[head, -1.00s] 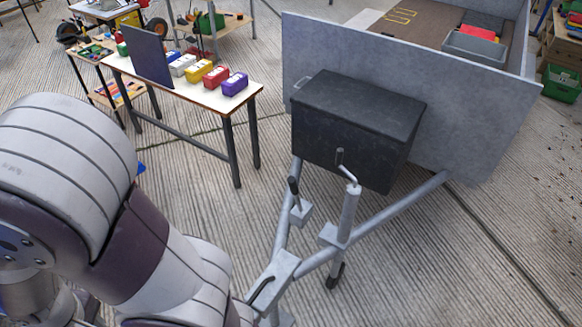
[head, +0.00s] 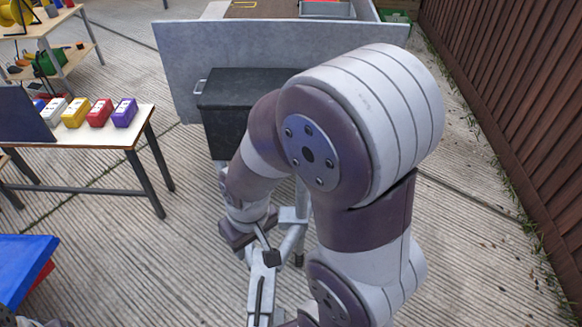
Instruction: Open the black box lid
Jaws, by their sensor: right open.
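The black box (head: 225,130) stands against the grey front panel of a trailer, behind my right arm. Its lid (head: 240,88) lies flat and looks shut; the arm hides the right part of the box. My right gripper (head: 257,252) points down over the trailer's drawbar, in front of and below the box and apart from the lid. It is open, and I see nothing held in it. My left gripper is not in view.
The grey trailer panel (head: 175,60) rises behind the box. A table (head: 100,147) with coloured boxes stands at left. The metal drawbar (head: 262,278) lies ahead of me. A brown fence (head: 510,100) runs along the right. Ribbed ground is clear between fence and trailer.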

